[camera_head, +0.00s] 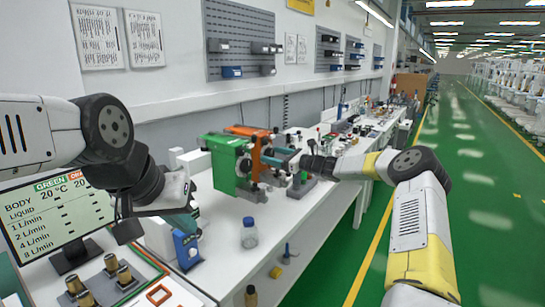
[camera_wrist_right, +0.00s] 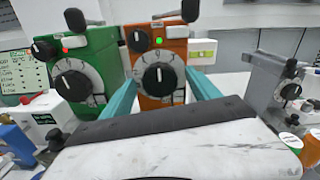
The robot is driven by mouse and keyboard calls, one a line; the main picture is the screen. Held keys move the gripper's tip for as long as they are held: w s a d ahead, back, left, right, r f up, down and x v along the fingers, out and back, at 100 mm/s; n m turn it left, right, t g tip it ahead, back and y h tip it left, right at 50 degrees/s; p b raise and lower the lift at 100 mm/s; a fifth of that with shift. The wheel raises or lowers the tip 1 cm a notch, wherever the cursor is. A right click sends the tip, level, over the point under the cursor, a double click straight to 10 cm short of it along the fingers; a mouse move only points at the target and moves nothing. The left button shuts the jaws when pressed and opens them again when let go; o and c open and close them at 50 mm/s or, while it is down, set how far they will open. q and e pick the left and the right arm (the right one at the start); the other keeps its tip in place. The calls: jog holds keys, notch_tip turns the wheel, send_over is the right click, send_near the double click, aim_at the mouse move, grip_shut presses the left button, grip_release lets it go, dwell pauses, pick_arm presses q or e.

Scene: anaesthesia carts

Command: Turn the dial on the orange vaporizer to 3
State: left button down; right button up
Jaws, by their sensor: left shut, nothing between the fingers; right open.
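The orange vaporizer (camera_head: 257,143) stands on the bench beside a green vaporizer (camera_head: 226,163). In the right wrist view the orange vaporizer (camera_wrist_right: 174,48) faces me, with a green light and a grey, marked dial (camera_wrist_right: 160,77) with a black centre knob. My right gripper (camera_head: 285,160) is open in front of the orange vaporizer. In the right wrist view its teal fingers (camera_wrist_right: 159,82) lie left and right of the dial; contact cannot be told. My left gripper (camera_head: 187,222) is shut and empty above the front left of the bench.
The green vaporizer has a similar dial (camera_wrist_right: 76,86) close to my right gripper's left finger. A grey device (camera_wrist_right: 275,90) stands to the right. A screen (camera_head: 58,213), a blue-capped bottle (camera_head: 249,236) and a blue device (camera_head: 186,249) stand on the near bench.

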jog(key=c, duration=1.4)
jog(key=shift+o, duration=0.2)
jog(key=shift+n, duration=0.3)
jog(key=shift+s+f+n+t, duration=0.1)
jog(key=shift+n+t, duration=0.2)
jog(key=shift+n, duration=2.6)
jog(key=o, duration=1.4)
jog(key=shift+c, duration=0.2)
